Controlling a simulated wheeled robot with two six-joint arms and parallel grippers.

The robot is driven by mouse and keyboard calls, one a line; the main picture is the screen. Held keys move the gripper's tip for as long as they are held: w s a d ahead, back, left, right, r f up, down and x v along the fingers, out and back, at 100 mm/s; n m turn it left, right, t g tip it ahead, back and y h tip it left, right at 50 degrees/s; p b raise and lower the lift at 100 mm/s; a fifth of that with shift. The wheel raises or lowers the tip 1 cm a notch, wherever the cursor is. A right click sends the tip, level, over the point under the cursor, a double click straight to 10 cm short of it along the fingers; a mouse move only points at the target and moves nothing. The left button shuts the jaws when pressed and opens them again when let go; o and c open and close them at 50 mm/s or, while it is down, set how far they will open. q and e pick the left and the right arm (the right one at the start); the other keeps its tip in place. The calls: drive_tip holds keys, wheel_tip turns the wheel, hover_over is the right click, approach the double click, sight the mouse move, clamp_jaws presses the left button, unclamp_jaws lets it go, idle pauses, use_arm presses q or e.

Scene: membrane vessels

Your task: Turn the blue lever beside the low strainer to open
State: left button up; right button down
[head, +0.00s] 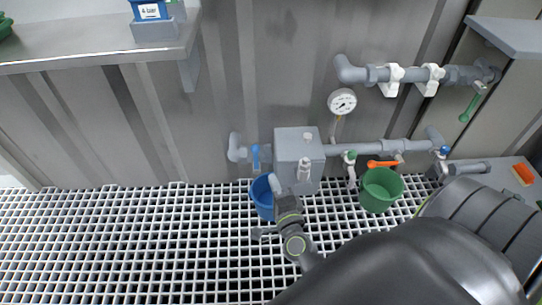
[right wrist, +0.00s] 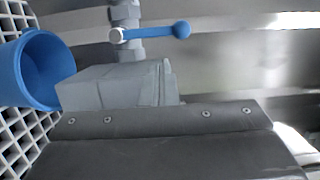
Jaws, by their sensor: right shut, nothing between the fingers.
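The blue lever (head: 256,158) stands upright on the low pipe, just left of a grey box (head: 298,150) that looks like the strainer. In the right wrist view the lever (right wrist: 155,33) has a ball end and lies across its pipe. My right gripper (head: 275,184) is shut and empty, in front of the box's lower left side and over the blue bucket. It is below and right of the lever and appears apart from it. My left gripper is out of view.
A blue bucket (head: 262,199) stands below the lever, and a green bucket (head: 381,190) stands further right. A gauge (head: 342,102) is above. The grating (head: 120,240) at left is clear.

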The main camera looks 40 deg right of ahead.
sight(256, 160)
drive_tip(key=x, duration=0.8)
drive_tip(key=shift+s, duration=0.1)
drive_tip(key=shift+a+r+n+p, duration=0.15)
drive_tip(key=shift+n+p, duration=0.25)
drive_tip(key=shift+p, duration=0.5)
